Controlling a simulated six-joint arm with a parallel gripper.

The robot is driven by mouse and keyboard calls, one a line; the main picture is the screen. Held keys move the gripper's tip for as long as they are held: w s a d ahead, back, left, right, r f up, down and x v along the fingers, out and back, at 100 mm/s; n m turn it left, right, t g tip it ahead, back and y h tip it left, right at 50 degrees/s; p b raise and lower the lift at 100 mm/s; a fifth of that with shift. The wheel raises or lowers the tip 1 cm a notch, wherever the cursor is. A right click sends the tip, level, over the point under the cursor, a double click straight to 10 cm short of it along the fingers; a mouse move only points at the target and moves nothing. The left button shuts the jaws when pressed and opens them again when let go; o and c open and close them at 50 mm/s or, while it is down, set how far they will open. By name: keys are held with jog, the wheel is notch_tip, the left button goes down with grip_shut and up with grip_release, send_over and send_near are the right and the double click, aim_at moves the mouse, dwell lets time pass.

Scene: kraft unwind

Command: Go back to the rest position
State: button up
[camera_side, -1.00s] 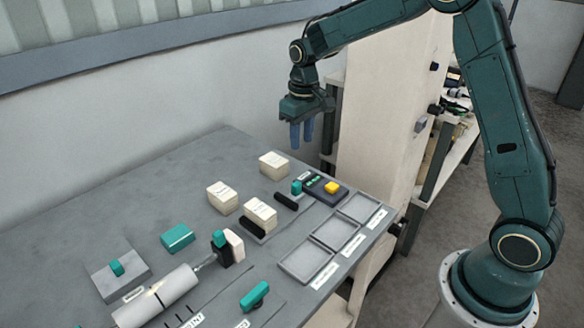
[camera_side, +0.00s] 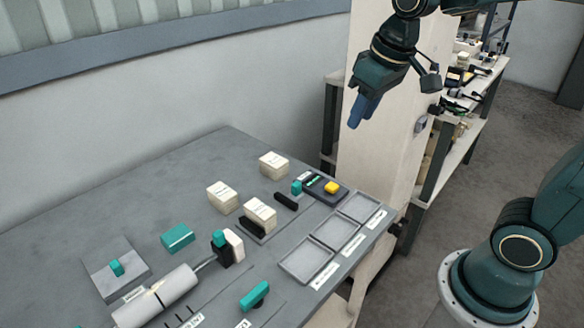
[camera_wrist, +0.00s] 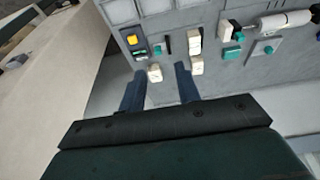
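My gripper (camera_side: 362,110) is up in the air in the side view, tilted, beyond the right end of the grey table and in front of a cream cabinet. In the wrist view my gripper (camera_wrist: 158,84) shows two blue fingers spread apart with nothing held between them. A cream block (camera_wrist: 154,73) appears between the fingertips there, but it sits on the table well below. My gripper touches nothing.
The grey table (camera_side: 130,185) holds cream blocks (camera_side: 260,213), teal parts (camera_side: 178,238), a white roll (camera_side: 157,297), a yellow-button box (camera_side: 331,188) and shallow trays (camera_side: 306,260). A cream cabinet (camera_side: 385,140) stands behind. Air around my gripper is free.

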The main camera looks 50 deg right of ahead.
jog(key=s+a+t, duration=0.1)
jog(key=s+t, duration=0.1)
jog(key=s, duration=1.1)
jog(key=shift+a+f, duration=0.15)
jog(key=shift+f, duration=0.25)
